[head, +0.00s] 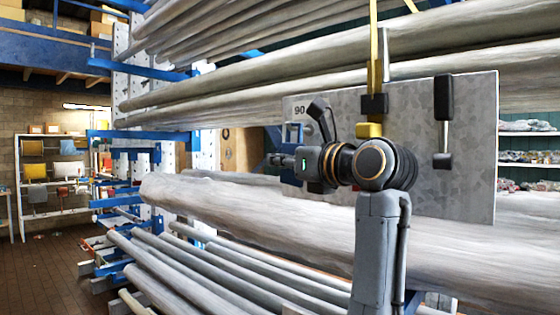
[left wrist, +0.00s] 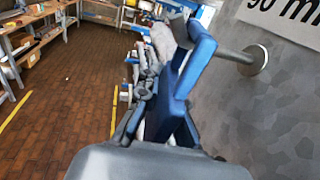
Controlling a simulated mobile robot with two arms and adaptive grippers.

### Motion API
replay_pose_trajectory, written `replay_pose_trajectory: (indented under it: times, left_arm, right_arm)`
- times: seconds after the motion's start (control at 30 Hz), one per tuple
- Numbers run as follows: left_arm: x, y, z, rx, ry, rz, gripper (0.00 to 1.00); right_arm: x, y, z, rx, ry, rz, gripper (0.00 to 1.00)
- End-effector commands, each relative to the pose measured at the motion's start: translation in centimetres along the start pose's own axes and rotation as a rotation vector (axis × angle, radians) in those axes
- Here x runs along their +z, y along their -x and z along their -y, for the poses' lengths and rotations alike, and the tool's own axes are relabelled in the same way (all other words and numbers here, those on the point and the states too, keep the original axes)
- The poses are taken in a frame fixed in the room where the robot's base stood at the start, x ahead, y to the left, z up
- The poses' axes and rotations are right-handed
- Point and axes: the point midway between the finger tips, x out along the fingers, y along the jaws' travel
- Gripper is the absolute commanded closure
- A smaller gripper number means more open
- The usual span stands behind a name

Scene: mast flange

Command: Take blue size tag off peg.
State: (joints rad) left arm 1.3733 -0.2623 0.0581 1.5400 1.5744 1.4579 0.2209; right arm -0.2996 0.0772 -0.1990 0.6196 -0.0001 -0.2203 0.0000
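The blue size tag (head: 293,132) is at the left edge of a grey speckled plate, below the "90" label. In the left wrist view the tag (left wrist: 190,60) is a blue loop tilted beside a metal peg (left wrist: 236,56) with a round base on the plate. The peg reaches toward the loop; whether it still passes through is unclear. My left gripper (head: 284,160) is at the tag, its fingers overlapping the tag's lower part. In the left wrist view the fingers (left wrist: 155,110) are close to the tag's lower end, partly hidden; their grip is unclear. My right gripper is not in view.
The grey plate (head: 470,195) carries a black upright piece (head: 443,98). A yellow bar (head: 373,45) hangs in front of it. Long grey pipes (head: 260,205) lie on a blue rack around the plate. Open brick floor (left wrist: 75,85) lies to the left.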

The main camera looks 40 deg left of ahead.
Motion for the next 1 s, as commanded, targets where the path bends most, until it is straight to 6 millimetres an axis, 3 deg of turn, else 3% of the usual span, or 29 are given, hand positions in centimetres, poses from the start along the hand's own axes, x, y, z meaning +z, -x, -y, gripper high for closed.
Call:
replay_pose_trajectory:
  times: [0.53, 1.0]
  left_arm:
    - [1.7, 0.0, -0.1, 0.001, 0.001, -0.001, 1.0]
    - [1.4, 0.4, -2.3, 0.001, 0.003, -0.001, 1.0]
  right_arm:
    - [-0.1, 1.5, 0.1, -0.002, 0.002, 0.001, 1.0]
    - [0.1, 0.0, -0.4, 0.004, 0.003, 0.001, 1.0]
